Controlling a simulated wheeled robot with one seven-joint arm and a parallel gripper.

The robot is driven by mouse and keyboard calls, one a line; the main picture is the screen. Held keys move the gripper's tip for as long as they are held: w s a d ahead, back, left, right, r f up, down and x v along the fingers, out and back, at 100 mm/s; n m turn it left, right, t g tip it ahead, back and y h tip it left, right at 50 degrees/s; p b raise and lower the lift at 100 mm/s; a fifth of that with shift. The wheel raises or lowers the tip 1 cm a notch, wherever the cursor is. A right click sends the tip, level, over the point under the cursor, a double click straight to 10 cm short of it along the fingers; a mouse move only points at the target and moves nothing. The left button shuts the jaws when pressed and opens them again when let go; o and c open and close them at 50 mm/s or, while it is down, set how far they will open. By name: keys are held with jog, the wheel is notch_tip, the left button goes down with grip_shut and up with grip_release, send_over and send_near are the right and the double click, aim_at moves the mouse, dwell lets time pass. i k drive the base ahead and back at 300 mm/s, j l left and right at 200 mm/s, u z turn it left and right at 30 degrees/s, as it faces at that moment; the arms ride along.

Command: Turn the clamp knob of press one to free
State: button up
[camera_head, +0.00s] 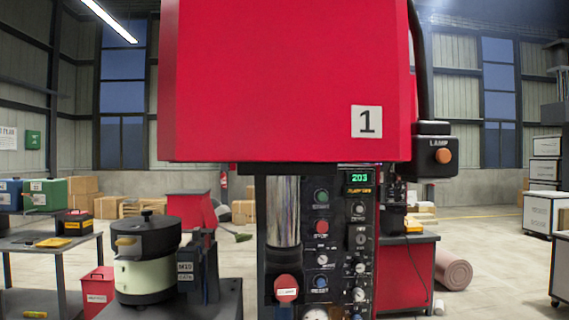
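Press one (290,85) fills the upper middle of the head view, a big red housing with a white "1" plate (367,122). A chrome ram (283,211) hangs below it. A round red part (286,288) with a white label sits below the ram. Right of the ram is a dark control panel (340,250) with a green display, a green button (321,196), a red button (321,227), a blue button (320,282) and several small knobs (359,267). The labels are too small to read, so I cannot tell which is the clamp knob or its setting. My gripper is not in view.
A lamp box (436,150) with an orange button juts out at the right of the press. A bowl feeder (146,257) stands on a dark bench at left. A red bin (97,290) and a table (50,245) are farther left. Open floor lies at right.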

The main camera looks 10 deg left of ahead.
aim_at(286, 287)
jog(key=k+j, duration=0.25)
jog(key=k, duration=0.15)
jog(key=k+j, duration=0.2)
jog(key=k, duration=0.2)
jog(key=u, duration=0.05)
